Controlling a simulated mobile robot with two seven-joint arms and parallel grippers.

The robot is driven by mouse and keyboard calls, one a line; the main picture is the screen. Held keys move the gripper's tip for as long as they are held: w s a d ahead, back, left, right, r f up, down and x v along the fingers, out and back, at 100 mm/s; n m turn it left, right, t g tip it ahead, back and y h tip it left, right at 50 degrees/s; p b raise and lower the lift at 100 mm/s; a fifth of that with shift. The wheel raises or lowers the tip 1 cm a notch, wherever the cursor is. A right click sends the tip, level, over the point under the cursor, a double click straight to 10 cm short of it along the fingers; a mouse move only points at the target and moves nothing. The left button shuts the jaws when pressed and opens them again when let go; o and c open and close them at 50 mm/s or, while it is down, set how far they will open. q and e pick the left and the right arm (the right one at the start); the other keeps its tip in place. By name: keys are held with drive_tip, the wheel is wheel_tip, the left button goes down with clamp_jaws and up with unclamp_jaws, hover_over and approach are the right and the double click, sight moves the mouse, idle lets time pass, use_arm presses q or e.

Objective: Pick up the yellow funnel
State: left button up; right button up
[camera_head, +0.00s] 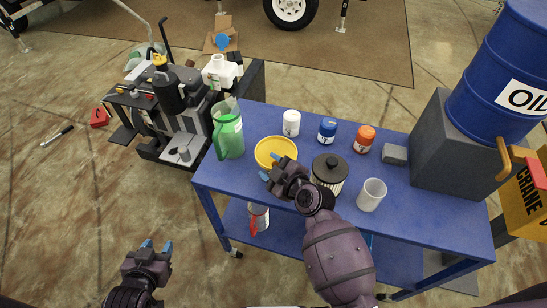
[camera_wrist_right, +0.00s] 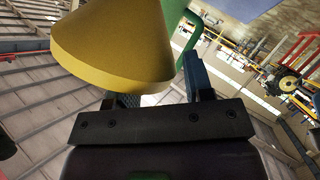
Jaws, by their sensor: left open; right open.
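The yellow funnel (camera_head: 276,152) shows on the blue table as a round yellow rim, right of the green jug. In the right wrist view the yellow funnel (camera_wrist_right: 115,45) is a large cone, its wide edge close to my fingers. It covers part of one finger. My right gripper (camera_head: 271,167) is open at the near edge of the funnel; I cannot tell whether it touches. Its fingers also show in the right wrist view (camera_wrist_right: 160,90). My left gripper (camera_head: 155,246) is open and empty, low at the left, away from the table.
The green jug (camera_head: 229,130) stands close left of the funnel. A white cup (camera_head: 371,194), white, blue and orange bottles and a grey block (camera_head: 394,154) share the blue table (camera_head: 405,210). A blue oil drum (camera_head: 495,75) stands right.

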use_arm(q)
drive_tip(key=shift+s+d, duration=0.1)
drive_tip(key=shift+s, duration=0.05)
use_arm(e)
drive_tip(key=shift+s, duration=0.1)
clamp_jaws()
use_arm(q)
drive_tip(key=shift+s+f, duration=0.1)
drive_tip(key=shift+s, duration=0.15)
use_arm(e)
drive_tip(key=shift+r, duration=0.1)
